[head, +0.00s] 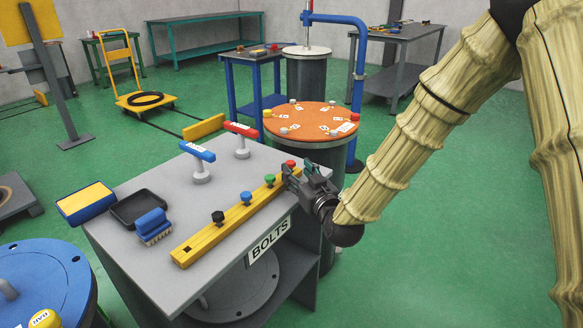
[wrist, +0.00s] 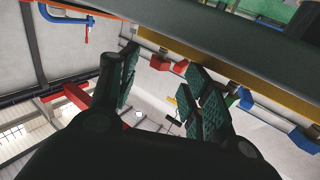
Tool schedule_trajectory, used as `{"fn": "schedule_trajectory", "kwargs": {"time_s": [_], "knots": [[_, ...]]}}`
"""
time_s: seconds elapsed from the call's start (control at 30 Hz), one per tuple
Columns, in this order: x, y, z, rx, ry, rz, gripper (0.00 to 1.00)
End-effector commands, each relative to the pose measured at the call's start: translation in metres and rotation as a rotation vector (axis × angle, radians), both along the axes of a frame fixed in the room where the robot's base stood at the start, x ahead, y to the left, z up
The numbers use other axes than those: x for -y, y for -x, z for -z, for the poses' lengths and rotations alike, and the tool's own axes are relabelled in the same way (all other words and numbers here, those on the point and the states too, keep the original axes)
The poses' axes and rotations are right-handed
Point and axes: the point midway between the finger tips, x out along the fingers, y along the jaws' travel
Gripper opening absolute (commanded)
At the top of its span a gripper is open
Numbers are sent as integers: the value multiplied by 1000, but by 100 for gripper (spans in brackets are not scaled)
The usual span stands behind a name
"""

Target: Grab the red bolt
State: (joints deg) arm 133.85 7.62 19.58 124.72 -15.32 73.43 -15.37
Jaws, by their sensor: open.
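The red bolt (head: 290,163) stands at the far right end of the yellow rail (head: 222,221) on the grey table, in the head view. My gripper (head: 291,176) is beside that end of the rail, right at the red bolt, and hides part of it. In the wrist view, my gripper's two padded fingers (wrist: 163,75) are apart with a gap between them. A red piece (wrist: 160,63) shows in that gap; I cannot tell whether it is the bolt. Contact with the bolt cannot be made out.
A brush (head: 152,226) and black tray (head: 139,207) lie left. A round orange table (head: 311,120) stands behind.

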Motion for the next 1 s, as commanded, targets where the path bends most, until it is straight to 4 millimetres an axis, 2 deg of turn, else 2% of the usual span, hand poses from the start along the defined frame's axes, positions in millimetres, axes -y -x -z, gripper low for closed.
{"fn": "schedule_trajectory", "kwargs": {"time_s": [0.4,0.77,1.0], "knots": [[-17,-42,0,1,1,2,48],[-20,-49,0,0,0,3,48],[-19,-49,0,0,0,3,6]]}}
